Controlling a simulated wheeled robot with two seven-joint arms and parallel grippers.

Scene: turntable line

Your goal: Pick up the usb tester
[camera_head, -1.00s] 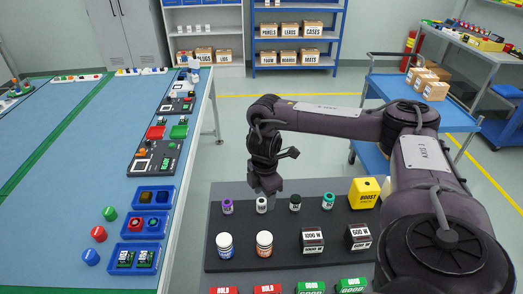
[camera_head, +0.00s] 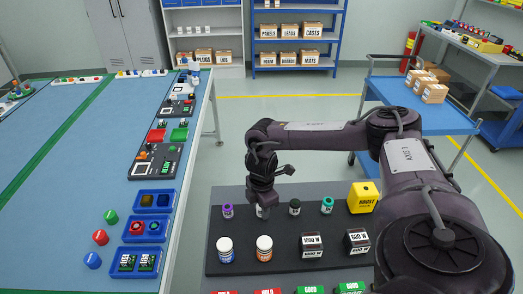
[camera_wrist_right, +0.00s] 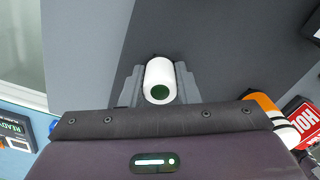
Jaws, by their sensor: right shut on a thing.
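My right gripper (camera_head: 262,205) points down over the row of small capped cylinders on the dark mat (camera_head: 225,267). In the head view this white cylinder (camera_head: 262,212) is mostly hidden below the fingers. Beside it stand a purple-capped cylinder (camera_head: 228,211), a black-capped one (camera_head: 294,207) and a teal-capped one (camera_head: 327,205). No readable label shows which thing is the usb tester. My left gripper is not in view.
Black boxes (camera_head: 312,245) and a yellow box (camera_head: 362,197) stand to the right. A blue table (camera_head: 60,190) with trays is at the left. A blue cart (camera_head: 430,110) stands behind.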

